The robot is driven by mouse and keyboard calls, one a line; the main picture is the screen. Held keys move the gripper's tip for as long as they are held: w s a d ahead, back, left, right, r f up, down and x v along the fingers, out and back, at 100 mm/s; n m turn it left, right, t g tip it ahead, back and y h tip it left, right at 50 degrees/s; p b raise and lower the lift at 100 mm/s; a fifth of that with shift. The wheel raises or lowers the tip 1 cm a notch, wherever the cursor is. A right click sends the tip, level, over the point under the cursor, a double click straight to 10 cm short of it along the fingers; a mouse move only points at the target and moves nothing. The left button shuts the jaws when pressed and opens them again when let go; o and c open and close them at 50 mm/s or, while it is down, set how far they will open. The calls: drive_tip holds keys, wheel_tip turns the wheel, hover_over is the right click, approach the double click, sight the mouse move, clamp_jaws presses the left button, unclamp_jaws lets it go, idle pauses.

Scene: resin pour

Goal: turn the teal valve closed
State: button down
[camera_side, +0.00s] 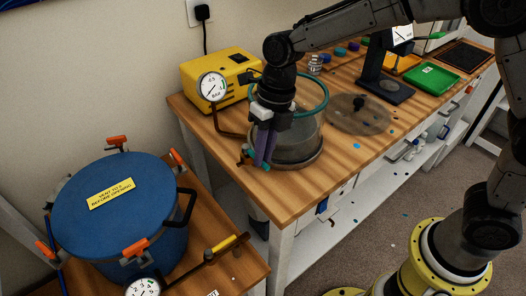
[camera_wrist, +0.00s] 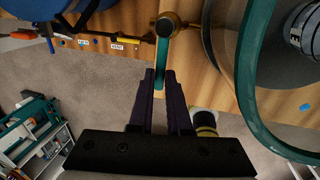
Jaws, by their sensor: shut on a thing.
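The teal valve handle (camera_wrist: 162,58) shows in the wrist view as a narrow bar running from a round brass valve body (camera_wrist: 166,26) down between my fingers. My gripper (camera_wrist: 161,76) is shut on this handle, one dark finger on each side. The handle's lower end lies between the fingers. In the side view my gripper (camera_side: 263,160) points down at the table's left end, beside the glass chamber (camera_side: 298,148) with its teal rim (camera_side: 326,93). There the fingers largely hide the valve, so I cannot tell the handle's angle from that view.
A yellow pump (camera_side: 222,72) and a round gauge (camera_side: 212,87) stand behind my gripper. A clear round lid (camera_side: 350,118) lies right of the chamber. A blue pot (camera_side: 120,205) with orange clamps and a yellow-handled valve (camera_side: 222,243) stands at the lower left.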

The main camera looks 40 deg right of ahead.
drive_tip(key=shift+r, duration=0.15)
drive_tip(key=c, duration=0.9)
unclamp_jaws()
drive_tip(key=shift+o, duration=0.2)
wheel_tip(320, 180, up, 13)
drive_tip(key=d, duration=0.2)
drive_tip(key=shift+d+r, duration=0.2)
drive_tip(key=shift+d, duration=0.2)
